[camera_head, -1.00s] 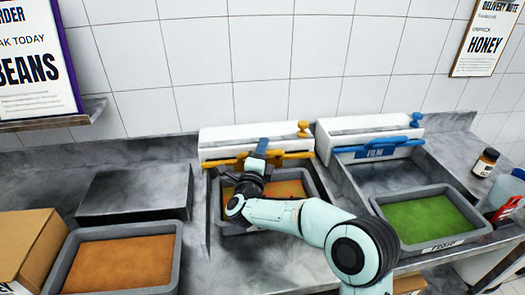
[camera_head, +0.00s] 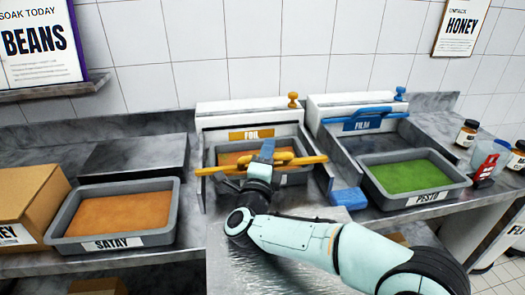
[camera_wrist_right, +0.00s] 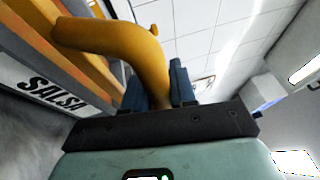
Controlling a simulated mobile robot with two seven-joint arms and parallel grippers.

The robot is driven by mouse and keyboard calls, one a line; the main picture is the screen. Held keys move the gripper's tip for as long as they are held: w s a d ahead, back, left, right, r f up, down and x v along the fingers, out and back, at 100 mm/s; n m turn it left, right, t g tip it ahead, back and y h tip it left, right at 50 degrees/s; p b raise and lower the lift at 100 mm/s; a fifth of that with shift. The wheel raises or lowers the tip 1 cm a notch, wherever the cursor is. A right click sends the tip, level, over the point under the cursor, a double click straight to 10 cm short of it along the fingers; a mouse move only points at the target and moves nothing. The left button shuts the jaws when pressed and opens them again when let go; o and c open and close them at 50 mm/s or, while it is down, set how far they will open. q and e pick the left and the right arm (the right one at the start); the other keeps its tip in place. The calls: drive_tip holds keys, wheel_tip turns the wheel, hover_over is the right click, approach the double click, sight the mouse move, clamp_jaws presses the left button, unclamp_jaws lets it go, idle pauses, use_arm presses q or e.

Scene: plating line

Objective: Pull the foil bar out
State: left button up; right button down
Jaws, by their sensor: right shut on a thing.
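The foil bar (camera_head: 219,168) is yellow-orange with raised, curved grip parts. It lies across the orange-filled tray, apart from the white dispenser (camera_head: 248,110) with the yellow FOIL label. My right gripper (camera_head: 267,151) is shut on the middle of the bar. In the right wrist view the yellow bar (camera_wrist_right: 120,40) passes between the blue fingers (camera_wrist_right: 157,85). The orange-filled tray (camera_head: 291,178) is partly hidden by the bar and gripper; a SALSA label (camera_wrist_right: 45,90) shows in the wrist view. My left gripper is not in view.
The FILM dispenser (camera_head: 355,106) with its blue bar (camera_head: 372,116) and the PESTO tray (camera_head: 447,192) stand to the right. A blue block (camera_head: 348,198) lies between the trays. The SATAY tray (camera_head: 170,222) and a cardboard box (camera_head: 35,195) are left. Jars (camera_head: 467,133) stand far right.

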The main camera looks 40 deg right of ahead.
drive_tip(key=s+a, duration=0.1)
drive_tip(key=s+a+b, duration=0.1)
drive_tip(key=s, duration=0.3)
drive_tip(key=shift+a+f, duration=0.1)
drive_tip(key=shift+a, duration=0.3)
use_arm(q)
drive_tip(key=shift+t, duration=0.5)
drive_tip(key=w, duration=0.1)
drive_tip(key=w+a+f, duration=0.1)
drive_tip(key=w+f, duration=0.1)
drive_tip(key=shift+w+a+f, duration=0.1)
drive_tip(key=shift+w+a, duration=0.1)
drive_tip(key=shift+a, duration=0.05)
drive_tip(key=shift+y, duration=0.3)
use_arm(e)
drive_tip(key=c, duration=1.3)
unclamp_jaws()
drive_tip(key=shift+f, duration=0.1)
drive_tip(key=shift+c, duration=0.2)
drive_tip(key=shift+o, duration=0.3)
use_arm(q)
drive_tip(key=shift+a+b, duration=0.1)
drive_tip(key=shift+b, duration=0.2)
use_arm(e)
drive_tip(key=v, duration=1.3)
drive_tip(key=shift+s+a, duration=0.25)
drive_tip(key=shift+s, duration=0.05)
